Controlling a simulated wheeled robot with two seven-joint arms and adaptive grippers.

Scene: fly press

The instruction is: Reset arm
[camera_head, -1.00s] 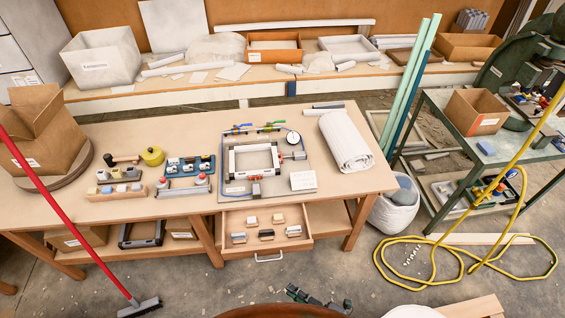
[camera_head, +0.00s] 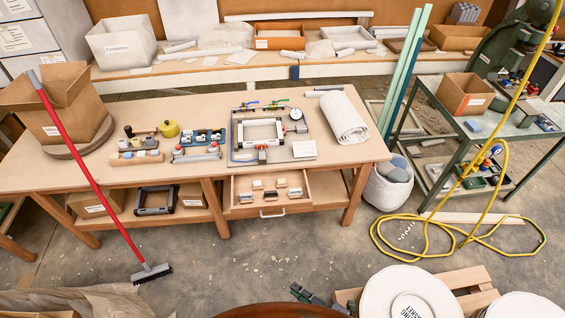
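My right gripper (camera_head: 318,298) shows only as a small dark shape at the bottom edge, right of the middle. It is in front of the workbench and well apart from it. It is too small and cut off to tell whether its fingers are open or shut, and I see nothing clearly held in it. My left gripper is not in view. The green fly press (camera_head: 512,45) stands at the upper right, partly cut off by the picture's edge.
The workbench (camera_head: 110,202) holds a fixture plate, a white roll (camera_head: 343,117) and small parts; its drawer (camera_head: 298,201) is open. A red broom (camera_head: 92,175) leans at left. A yellow hose (camera_head: 425,250) loops over the floor. White drums (camera_head: 455,308) stand bottom right.

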